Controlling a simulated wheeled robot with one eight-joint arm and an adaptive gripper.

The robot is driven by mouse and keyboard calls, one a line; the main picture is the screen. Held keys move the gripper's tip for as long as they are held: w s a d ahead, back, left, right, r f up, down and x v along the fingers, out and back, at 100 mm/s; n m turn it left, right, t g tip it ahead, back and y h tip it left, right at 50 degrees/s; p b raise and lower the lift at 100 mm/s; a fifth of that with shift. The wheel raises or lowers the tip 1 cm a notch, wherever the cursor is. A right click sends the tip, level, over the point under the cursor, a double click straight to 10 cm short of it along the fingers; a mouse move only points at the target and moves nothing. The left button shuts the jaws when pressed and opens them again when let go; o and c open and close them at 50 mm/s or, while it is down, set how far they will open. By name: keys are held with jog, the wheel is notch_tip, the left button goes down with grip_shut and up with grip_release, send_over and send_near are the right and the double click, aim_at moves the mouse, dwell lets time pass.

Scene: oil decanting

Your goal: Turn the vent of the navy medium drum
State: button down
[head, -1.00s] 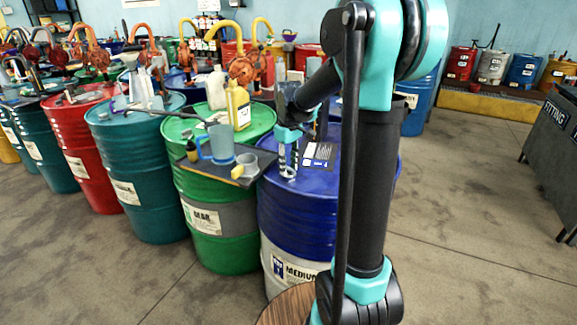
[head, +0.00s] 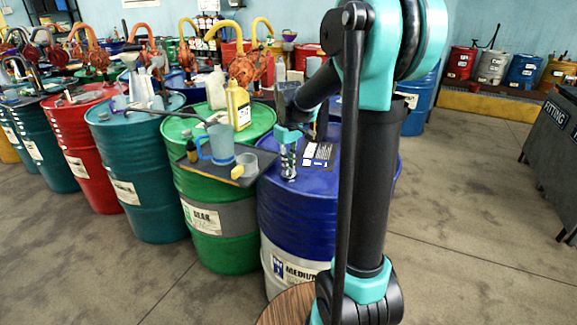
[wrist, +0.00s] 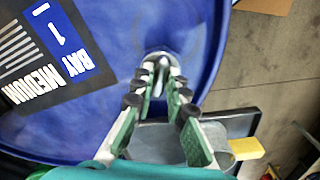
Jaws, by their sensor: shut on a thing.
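The navy medium drum (head: 300,215) stands at the middle of the head view, with a white lower band reading MEDIUM. Its blue top also shows in the wrist view (wrist: 120,120). My gripper (head: 288,170) points down at the left part of this top. In the wrist view my gripper (wrist: 160,72) has its fingertips closed on the small metal vent (wrist: 158,56) near the drum's edge. The fingers hide part of the vent, so its angle is hard to tell. A label reading BAY 1 MEDIUM (wrist: 50,55) lies on the top.
A dark tray (head: 238,177) with a blue jug (head: 219,145) and a clear cup (head: 246,164) sits close left of my gripper. A yellow bottle (head: 238,105) stands on the green drum (head: 215,215). The floor at right is open, beside a dark FITTING cabinet (head: 553,140).

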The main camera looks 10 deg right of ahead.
jog(key=m, duration=0.4)
jog(key=shift+m, duration=0.3)
jog(key=m, duration=0.4)
jog(key=shift+m, duration=0.3)
jog(key=m, duration=0.4)
jog(key=shift+m, duration=2.1)
jog(key=c, duration=1.5)
grip_release()
jog(key=shift+c, duration=0.2)
jog(key=shift+r, duration=0.1)
notch_tip(320, 180, up, 12)
